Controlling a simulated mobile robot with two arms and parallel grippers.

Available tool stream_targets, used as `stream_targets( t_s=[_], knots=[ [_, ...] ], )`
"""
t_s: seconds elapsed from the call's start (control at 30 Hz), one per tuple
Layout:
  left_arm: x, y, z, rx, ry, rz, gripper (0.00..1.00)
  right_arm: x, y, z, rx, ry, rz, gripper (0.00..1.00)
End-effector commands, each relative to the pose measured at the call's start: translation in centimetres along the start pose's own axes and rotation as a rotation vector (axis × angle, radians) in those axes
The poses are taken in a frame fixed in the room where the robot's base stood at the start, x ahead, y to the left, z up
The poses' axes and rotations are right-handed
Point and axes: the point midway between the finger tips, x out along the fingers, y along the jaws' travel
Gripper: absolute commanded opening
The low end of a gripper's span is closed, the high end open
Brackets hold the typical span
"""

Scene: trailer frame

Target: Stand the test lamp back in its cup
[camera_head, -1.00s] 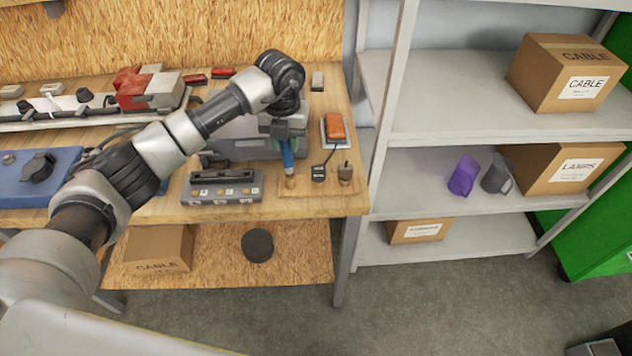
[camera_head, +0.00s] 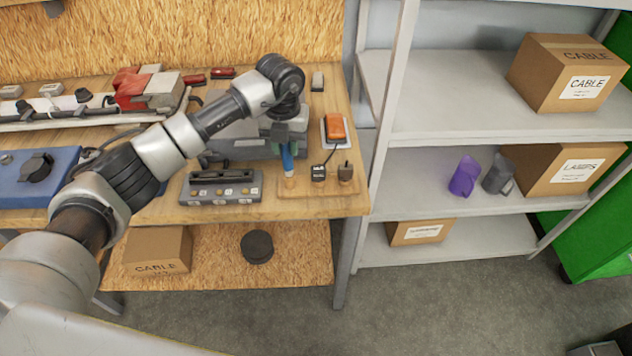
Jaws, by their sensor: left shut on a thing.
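My left gripper (camera_head: 286,142) points down over the right end of the workbench, shut on the upright blue test lamp (camera_head: 288,160). The lamp's lower end is at a small tan cup (camera_head: 290,182) on the wooden board (camera_head: 325,190). I cannot tell how deep the lamp's tip sits in the cup. The gripper covers the lamp's upper part. My right gripper is not in view.
Beside the cup are a black block (camera_head: 318,173) and a dark plug-like piece (camera_head: 345,172). An orange device (camera_head: 334,127) lies behind them. A shelf rack (camera_head: 470,125) stands to the right.

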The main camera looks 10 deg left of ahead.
Motion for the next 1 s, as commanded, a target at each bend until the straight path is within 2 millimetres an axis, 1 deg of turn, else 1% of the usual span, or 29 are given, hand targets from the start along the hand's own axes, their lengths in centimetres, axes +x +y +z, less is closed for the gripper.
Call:
stream_targets(
  t_s=[0.2, 0.23, 0.4, 0.57, 0.6, 0.73, 1.0],
  knots=[
    [0.13, 0.02, 0.01, 0.0, 0.0, 0.0, 0.18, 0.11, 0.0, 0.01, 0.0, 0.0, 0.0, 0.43],
    [0.13, 0.02, 0.01, 0.0, 0.0, 0.0, 0.32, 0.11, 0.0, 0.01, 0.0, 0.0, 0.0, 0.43],
    [0.13, 0.01, 0.01, 0.0, 0.0, 0.0, 0.57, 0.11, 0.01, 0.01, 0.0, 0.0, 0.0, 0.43],
    [0.13, 0.01, 0.01, 0.0, 0.0, 0.0, 0.57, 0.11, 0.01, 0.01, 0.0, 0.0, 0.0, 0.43],
    [0.15, 0.01, 0.0, 0.0, 0.0, 0.0, 0.59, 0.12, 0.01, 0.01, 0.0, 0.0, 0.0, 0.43],
    [0.15, 0.01, 0.0, 0.0, 0.0, 0.0, 0.79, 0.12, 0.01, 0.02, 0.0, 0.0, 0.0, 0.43],
    [0.12, 0.0, 0.0, 0.0, 0.0, 0.0, 0.79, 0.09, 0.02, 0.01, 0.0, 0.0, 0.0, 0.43]
  ],
)
